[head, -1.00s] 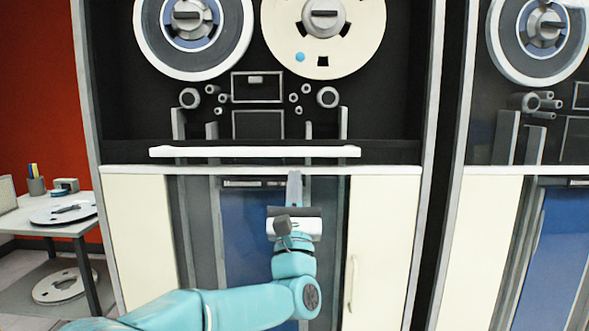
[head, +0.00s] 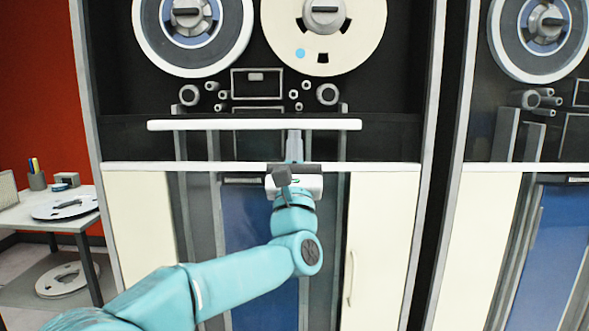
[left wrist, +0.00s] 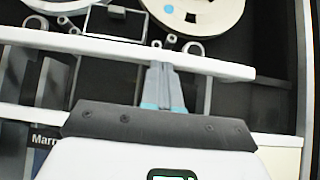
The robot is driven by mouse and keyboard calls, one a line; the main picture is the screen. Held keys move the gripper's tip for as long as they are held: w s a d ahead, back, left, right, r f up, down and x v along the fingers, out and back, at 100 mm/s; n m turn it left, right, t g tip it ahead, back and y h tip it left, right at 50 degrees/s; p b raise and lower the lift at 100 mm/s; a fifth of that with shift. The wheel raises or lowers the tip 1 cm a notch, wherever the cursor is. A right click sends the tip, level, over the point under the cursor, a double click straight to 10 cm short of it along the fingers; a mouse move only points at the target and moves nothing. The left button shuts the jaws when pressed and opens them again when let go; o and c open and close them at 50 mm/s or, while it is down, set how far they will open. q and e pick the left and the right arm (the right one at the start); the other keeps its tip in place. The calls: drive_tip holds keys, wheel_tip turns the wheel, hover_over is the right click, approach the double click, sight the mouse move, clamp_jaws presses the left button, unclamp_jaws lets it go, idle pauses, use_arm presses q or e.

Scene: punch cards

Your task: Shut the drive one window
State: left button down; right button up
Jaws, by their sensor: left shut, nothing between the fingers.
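The drive one window is a sliding glass pane whose white bottom bar (head: 220,125) lies level across the tape drive, below the two reels. The bar also shows in the left wrist view (left wrist: 90,43). The pane itself is hard to make out. My left gripper (head: 295,134) is shut and empty, with its fingertips pointing up right at the underside of the bar. In the left wrist view the closed fingertips (left wrist: 161,68) meet the bar's lower edge. My right gripper is not in view.
The left reel (head: 192,30) and the cream right reel (head: 325,30) sit above the bar. A second tape drive (head: 540,110) stands at the right. A white table (head: 50,215) with a reel on it stands at the left. A cream door (head: 378,240) is below.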

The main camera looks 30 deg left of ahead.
use_arm(q)
wheel_tip(320, 180, up, 38)
drive_tip(key=p, duration=2.1)
drive_tip(key=shift+s, duration=0.25)
